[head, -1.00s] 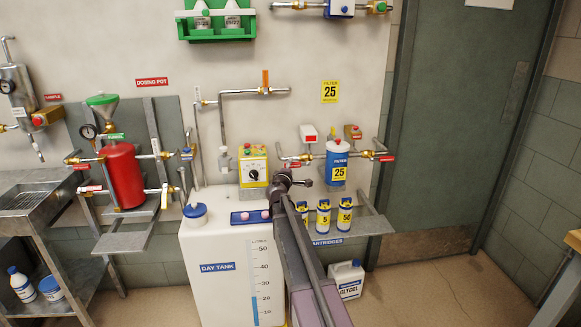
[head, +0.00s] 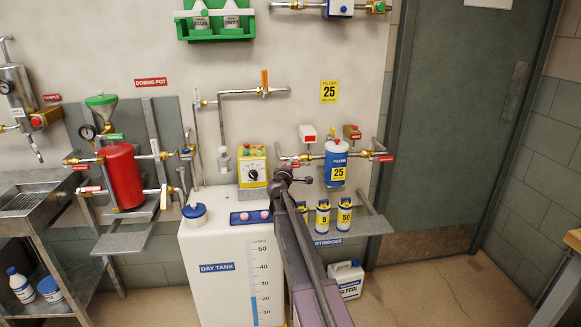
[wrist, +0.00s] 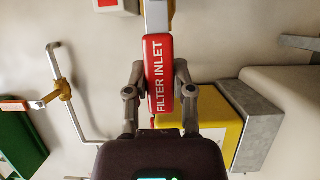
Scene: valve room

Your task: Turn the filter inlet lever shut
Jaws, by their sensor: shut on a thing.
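The filter inlet lever (wrist: 159,85) is a red handle with white lettering, in the upper middle of the wrist view. My gripper (wrist: 160,68) is shut on it, one finger on each side. The lever lies lengthwise between the fingers, on a pale metal bar at its top end. In the head view my gripper (head: 291,177) is in front of the pipework left of the blue filter housing (head: 336,162). There my arm and gripper hide most of the lever.
A yellow control box (head: 253,166) is close left of my gripper in the head view; it also shows in the wrist view (wrist: 212,123). Cartridges (head: 322,217) stand on a shelf below right. The white day tank (head: 222,262) is below left. A red-handled valve (head: 385,158) is right of the filter.

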